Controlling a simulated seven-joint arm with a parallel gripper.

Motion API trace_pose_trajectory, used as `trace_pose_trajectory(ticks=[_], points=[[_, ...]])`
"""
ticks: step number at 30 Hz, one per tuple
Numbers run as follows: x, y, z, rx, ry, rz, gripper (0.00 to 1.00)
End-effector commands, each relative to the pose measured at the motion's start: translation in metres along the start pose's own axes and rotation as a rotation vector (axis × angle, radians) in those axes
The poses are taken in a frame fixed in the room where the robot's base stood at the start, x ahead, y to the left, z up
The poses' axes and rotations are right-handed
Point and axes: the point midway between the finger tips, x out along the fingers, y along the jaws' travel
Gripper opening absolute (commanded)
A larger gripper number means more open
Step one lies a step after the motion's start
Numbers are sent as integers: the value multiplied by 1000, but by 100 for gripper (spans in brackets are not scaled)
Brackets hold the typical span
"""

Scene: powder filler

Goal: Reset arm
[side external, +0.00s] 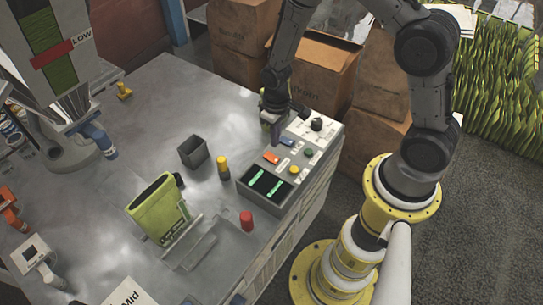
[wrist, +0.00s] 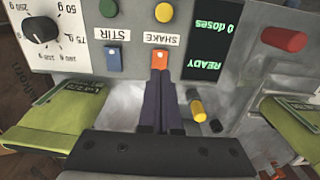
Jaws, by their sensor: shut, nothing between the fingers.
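My gripper (side external: 275,136) is over the back left edge of the control panel (side external: 325,147), fingers pointing down. In the wrist view my gripper (wrist: 160,78) has its two dark fingers together with nothing between them. Their tips show right at the orange button (wrist: 160,59) labelled SHAKE; I cannot tell if they touch it. A blue button (wrist: 113,57) labelled STIR is beside it. The dark screen (wrist: 208,38) reads READY and 0 doses, upside down. A dial (wrist: 40,30) with gram marks is at the upper left.
A green container (side external: 158,208), a grey square cup (side external: 193,152), a yellow-capped cylinder (side external: 223,167) and a red cylinder (side external: 246,221) stand on the metal table (side external: 150,115). Cardboard boxes (side external: 315,75) are behind the panel. A dispenser with a LOW mark (side external: 60,50) stands at left.

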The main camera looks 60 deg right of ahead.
Motion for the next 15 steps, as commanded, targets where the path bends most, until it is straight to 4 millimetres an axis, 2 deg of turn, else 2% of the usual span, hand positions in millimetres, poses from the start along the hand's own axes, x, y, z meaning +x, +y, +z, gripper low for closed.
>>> trace_pose_trajectory(ticks=[11,14,15], points=[[-6,0,-4,-2,15,1,0],[-31,-1,-20,-5,85,3,0],[-48,-1,-28,-6,126,5,0]])
